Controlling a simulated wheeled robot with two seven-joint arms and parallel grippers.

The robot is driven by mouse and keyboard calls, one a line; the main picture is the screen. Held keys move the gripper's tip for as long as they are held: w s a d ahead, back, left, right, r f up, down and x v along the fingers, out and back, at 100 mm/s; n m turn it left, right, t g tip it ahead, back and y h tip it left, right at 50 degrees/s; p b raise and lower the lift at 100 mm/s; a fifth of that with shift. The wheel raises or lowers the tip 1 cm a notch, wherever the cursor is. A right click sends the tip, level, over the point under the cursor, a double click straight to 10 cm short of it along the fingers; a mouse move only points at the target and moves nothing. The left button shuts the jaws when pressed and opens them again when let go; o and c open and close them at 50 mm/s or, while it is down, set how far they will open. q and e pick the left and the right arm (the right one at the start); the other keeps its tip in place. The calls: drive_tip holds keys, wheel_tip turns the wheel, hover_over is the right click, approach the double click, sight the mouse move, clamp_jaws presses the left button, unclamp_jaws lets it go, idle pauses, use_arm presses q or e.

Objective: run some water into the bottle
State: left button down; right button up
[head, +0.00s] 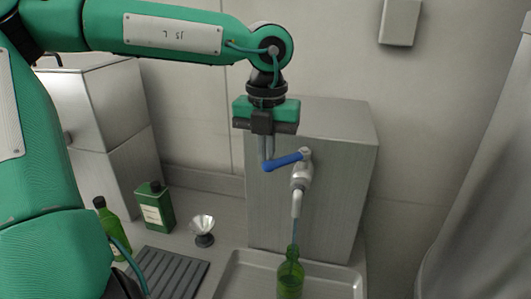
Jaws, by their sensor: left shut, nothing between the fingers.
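A green glass bottle (290,277) stands upright under the tap, its mouth below the spout. The metal tap (299,185) comes out of a steel box, and its blue lever (284,161) points to the left. A thin pale stream runs from the spout down to the bottle mouth. My left gripper (265,163) points down, shut and empty, with its fingertips at the free left end of the lever. I cannot tell whether they touch it. How full the bottle is does not show clearly. My right gripper is not in view.
The bottle stands in a shallow metal tray (233,277). The steel box (345,170) stands behind the tap.

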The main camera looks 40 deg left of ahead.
use_arm(q)
drive_tip(key=d+b, duration=0.3)
drive_tip(key=d, duration=0.3)
wheel_tip(320, 180, up, 6)
drive_tip(key=p, duration=0.3)
drive_tip(key=shift+s+d, duration=0.2)
idle(0.5)
drive_tip(key=shift+d, duration=0.15)
